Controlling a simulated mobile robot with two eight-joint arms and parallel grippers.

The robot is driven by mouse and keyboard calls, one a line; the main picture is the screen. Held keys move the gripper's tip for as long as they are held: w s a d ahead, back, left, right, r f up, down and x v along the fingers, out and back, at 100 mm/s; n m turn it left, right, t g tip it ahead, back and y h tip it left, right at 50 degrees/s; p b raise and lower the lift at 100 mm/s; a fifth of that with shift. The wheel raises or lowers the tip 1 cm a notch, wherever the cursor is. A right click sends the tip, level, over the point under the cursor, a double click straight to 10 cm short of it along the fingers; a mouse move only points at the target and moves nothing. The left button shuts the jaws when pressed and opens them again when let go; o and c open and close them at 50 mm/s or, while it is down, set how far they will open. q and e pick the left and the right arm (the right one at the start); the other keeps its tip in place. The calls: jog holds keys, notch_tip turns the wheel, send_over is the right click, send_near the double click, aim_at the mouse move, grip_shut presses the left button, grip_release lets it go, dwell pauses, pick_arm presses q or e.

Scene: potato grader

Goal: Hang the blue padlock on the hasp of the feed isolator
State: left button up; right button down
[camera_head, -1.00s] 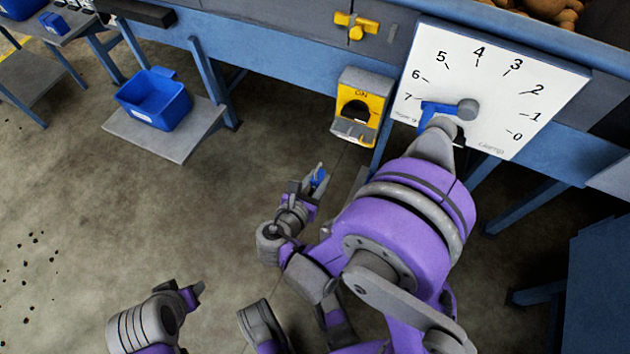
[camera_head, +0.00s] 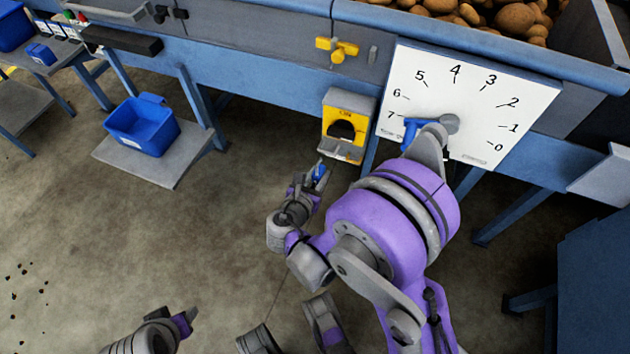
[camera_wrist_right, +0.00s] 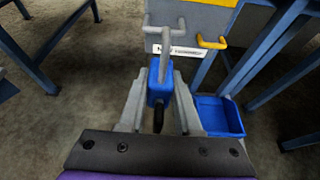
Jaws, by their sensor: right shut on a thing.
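My right gripper (camera_head: 318,174) is shut on the blue padlock (camera_wrist_right: 160,86), which also shows as a small blue patch in the head view (camera_head: 320,171). In the right wrist view the padlock sits between the two fingers (camera_wrist_right: 160,105), with its grey shackle pointing up. The isolator (camera_head: 345,125), a yellow and grey box marked ON with a dark round opening, is just above and right of this gripper in the head view, apart from it. I cannot make out the hasp clearly. My left gripper (camera_head: 186,320) is low at the left; its jaw opening is unclear.
A white dial board (camera_head: 480,100) with a blue handle is right of the isolator, behind my right arm. A yellow valve (camera_head: 337,48) is above. A blue bin (camera_head: 142,125) stands on a grey shelf (camera_head: 150,165). Blue legs border the open floor.

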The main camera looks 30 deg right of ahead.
jog(key=shift+w+d+p, duration=0.4)
jog(key=shift+w+d, duration=1.35)
jog(key=shift+d, duration=0.3)
jog(key=shift+f+b, duration=0.65)
jog(key=shift+f, duration=0.05)
jog(key=c, duration=0.5)
grip_release()
jog(key=shift+s+a, duration=0.1)
jog(key=shift+a, duration=0.05)
jog(key=p+v, duration=0.1)
jog(key=v, duration=0.9)
jog(key=shift+s+a+r+p, duration=0.15)
jog(key=shift+s+r+p, duration=0.05)
jog(key=shift+r+p, duration=0.1)
